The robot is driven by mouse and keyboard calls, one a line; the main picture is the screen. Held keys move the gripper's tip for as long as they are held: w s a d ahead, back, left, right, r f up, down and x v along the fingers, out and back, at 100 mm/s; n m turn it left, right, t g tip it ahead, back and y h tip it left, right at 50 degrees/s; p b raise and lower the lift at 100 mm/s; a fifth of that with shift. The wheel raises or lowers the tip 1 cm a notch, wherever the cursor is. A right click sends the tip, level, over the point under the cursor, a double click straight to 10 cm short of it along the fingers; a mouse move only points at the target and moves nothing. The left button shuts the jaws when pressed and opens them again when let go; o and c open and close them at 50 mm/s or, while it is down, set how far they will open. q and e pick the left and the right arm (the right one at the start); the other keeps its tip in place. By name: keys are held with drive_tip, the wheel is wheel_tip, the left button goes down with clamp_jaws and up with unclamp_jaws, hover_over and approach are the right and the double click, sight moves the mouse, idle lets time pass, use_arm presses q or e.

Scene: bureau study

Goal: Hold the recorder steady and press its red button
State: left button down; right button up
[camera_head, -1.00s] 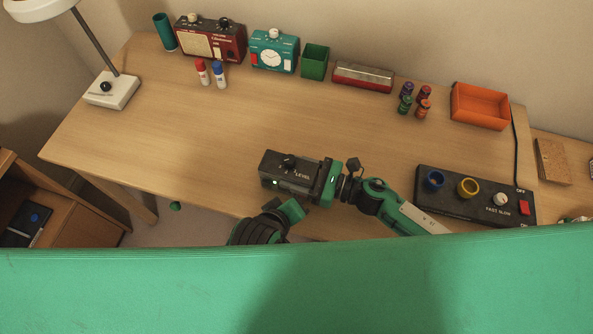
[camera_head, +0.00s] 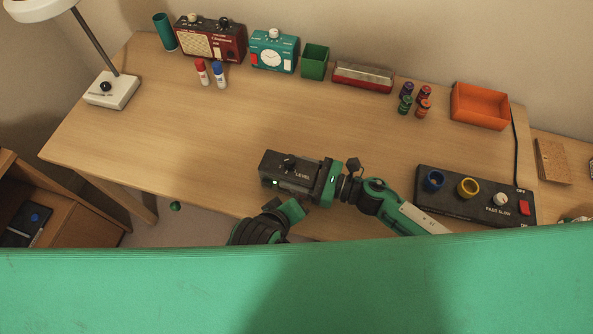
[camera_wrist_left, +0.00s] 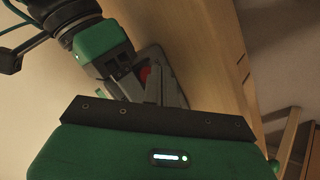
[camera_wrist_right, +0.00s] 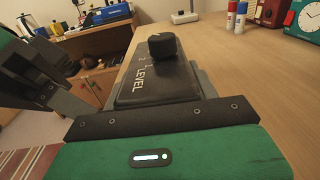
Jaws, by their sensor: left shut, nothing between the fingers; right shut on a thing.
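The recorder (camera_head: 291,170) is a dark box with a black knob and the word LEVEL on top. My right gripper (camera_head: 318,181) is shut on its right end and holds it near the desk's front edge. The recorder also fills the middle of the right wrist view (camera_wrist_right: 158,80). The red button (camera_wrist_left: 145,73) shows on its face in the left wrist view. My left gripper (camera_head: 298,203) is shut and empty, close to the recorder's near side. Its fingers (camera_wrist_left: 152,92) partly overlap the button's surroundings; I cannot tell whether they touch the button.
A black control panel (camera_head: 452,203) with coloured knobs and a red switch lies on the desk at the right. The desk's middle left is clear.

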idle(0.3)
use_arm(q)
drive_tip(key=shift+w+d, duration=0.15)
drive_tip(key=shift+w, duration=0.25)
idle(0.4)
drive_tip(key=shift+s, duration=0.4)
drive_tip(key=shift+s+a, duration=0.1)
drive_tip(key=shift+a, duration=0.1)
drive_tip(key=s, duration=0.1)
drive_tip(key=s+a, duration=0.1)
drive_tip(key=s, duration=0.1)
drive_tip(key=s+a, duration=0.1)
drive_tip(key=s, duration=0.1)
drive_tip(key=shift+s, duration=0.2)
idle(0.3)
